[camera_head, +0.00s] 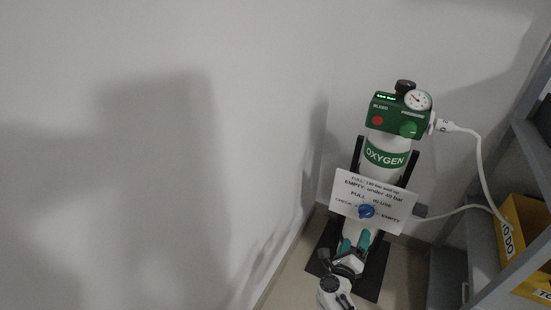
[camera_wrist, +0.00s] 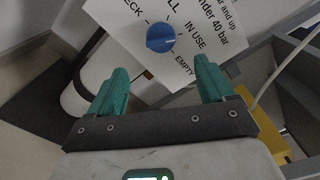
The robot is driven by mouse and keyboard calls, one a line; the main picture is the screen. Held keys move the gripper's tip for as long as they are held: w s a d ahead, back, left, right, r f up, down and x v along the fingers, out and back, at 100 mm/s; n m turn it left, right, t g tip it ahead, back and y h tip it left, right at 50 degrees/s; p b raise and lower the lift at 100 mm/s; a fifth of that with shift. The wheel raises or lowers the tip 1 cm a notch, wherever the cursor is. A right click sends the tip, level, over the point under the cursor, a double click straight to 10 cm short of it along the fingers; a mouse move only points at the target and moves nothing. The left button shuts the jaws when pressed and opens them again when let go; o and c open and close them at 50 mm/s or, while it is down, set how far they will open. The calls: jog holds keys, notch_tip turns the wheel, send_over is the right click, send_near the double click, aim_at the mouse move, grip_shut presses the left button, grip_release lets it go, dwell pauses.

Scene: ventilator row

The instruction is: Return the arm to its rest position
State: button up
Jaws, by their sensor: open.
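My gripper (camera_head: 354,245) is in front of the lower part of a white oxygen cylinder (camera_head: 386,161), just below its sign (camera_head: 352,187). In the wrist view, the two teal fingers of my gripper (camera_wrist: 162,82) are apart with nothing between them. The sign (camera_wrist: 130,32) carries a blue knob (camera_wrist: 160,37), which sits beyond the fingertips with a visible gap. The knob also shows in the head view (camera_head: 366,211). Its pointer direction is hard to tell.
A green regulator head (camera_head: 399,112) with a gauge (camera_head: 418,99) tops the cylinder. A white hose (camera_head: 480,165) runs right to a grey shelf (camera_head: 510,160) holding a yellow bin (camera_head: 527,235). A black mat (camera_head: 375,268) lies on the floor. A bare wall (camera_head: 150,150) fills the left.

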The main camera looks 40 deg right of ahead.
jog(key=w+a+r+n+t+y, duration=0.3)
jog(key=w+a+n+t+y, duration=0.3)
jog(key=n, duration=0.3)
jog(key=w+a+r+n+t+y, duration=0.35)
jog(key=a+n+y, duration=0.25)
jog(key=a+n, duration=0.25)
jog(key=s+a+f+n+g+y, duration=0.4)
jog(key=s+a+n+g+y, duration=0.3)
jog(key=a+n, duration=0.6)
jog(key=s+d+r+n+g+h, duration=0.1)
jog(key=s+d+n+g+h, duration=0.2)
jog(key=s+n+g, duration=1.05)
jog(key=s+r+m+t+p, duration=0.2)
jog(key=s+r+m+p, duration=0.1)
jog(key=r+p, duration=0.9)
jog(key=s+r+m+t+p, duration=0.2)
jog(key=r+m+t+p, duration=0.1)
jog(key=r+p, duration=0.9)
jog(key=shift+s+d+r+m, duration=0.2)
jog(key=shift+s+r+m, duration=0.2)
jog(key=shift+m, duration=0.1)
